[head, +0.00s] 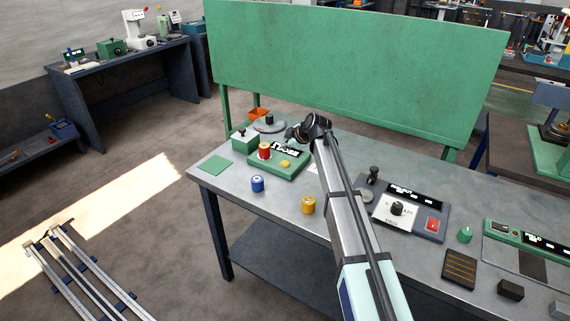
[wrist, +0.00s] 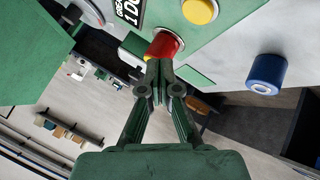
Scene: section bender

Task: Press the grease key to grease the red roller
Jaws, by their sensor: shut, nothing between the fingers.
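A green station (head: 278,166) stands on the grey table. It bears a dark display, a red roller (head: 264,151) and a round yellow key (head: 285,164). In the wrist view the display (wrist: 130,11) shows part of a word starting "GREA", and the yellow key (wrist: 200,10) sits beside the red roller (wrist: 166,44). My gripper (wrist: 158,75) is shut and empty. In the wrist view its fingertips overlap the lower edge of the red roller; I cannot tell whether they touch it. In the head view my gripper (head: 291,134) is above the station's back side.
A blue roller (head: 257,184) and a yellow roller (head: 308,205) stand in front of the station. A green box (head: 244,143) is at its left, and a green mat (head: 215,166) lies near the left edge. A control panel (head: 402,210) is to the right of my arm.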

